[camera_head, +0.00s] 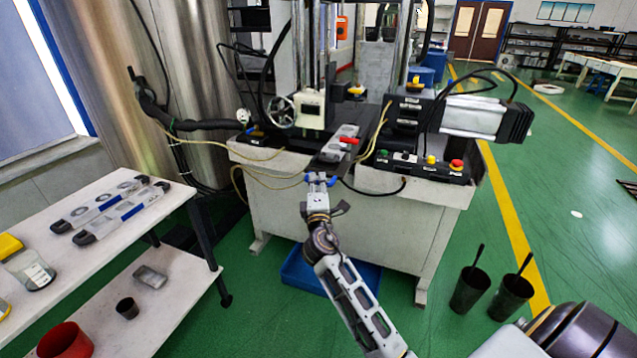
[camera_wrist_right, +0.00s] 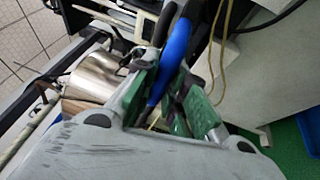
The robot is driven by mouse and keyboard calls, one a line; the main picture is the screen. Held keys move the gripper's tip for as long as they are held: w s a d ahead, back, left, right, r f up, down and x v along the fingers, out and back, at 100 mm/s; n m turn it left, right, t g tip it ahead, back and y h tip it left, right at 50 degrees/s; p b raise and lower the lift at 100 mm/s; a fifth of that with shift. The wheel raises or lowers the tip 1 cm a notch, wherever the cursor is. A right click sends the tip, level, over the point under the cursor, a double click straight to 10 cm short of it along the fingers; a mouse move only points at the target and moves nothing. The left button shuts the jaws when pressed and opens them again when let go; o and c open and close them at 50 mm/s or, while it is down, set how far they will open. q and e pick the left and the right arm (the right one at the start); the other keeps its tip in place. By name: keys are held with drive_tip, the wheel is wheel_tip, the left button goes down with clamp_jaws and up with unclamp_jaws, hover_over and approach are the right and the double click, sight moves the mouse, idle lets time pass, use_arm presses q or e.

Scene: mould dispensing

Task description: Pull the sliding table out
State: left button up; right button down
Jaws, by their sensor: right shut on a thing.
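The sliding table (camera_head: 330,157) is a dark plate in the gap at the middle of the white machine bench in the head view. A grey mould piece with a red part (camera_head: 345,141) sits on it. A blue handle (camera_head: 333,181) is at its front edge. My right gripper (camera_head: 318,182) is at this handle. In the right wrist view, the green-padded fingers of the right gripper (camera_wrist_right: 170,85) are closed around the blue handle (camera_wrist_right: 176,50). The exact contact is partly hidden by the fingers. My left gripper is not in view.
A white two-level table (camera_head: 165,215) with moulds (camera_head: 105,205) stands at the left. A blue tray (camera_head: 300,272) lies on the floor under the bench. Two dark cups with sticks (camera_head: 468,292) stand at the lower right. The green floor at the right is mostly clear.

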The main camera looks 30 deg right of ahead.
drive_tip(key=c, duration=1.5)
unclamp_jaws()
drive_tip(key=shift+w+a, duration=0.1)
drive_tip(key=shift+a, duration=0.05)
drive_tip(key=shift+o, duration=0.2)
drive_tip(key=v, duration=1.2)
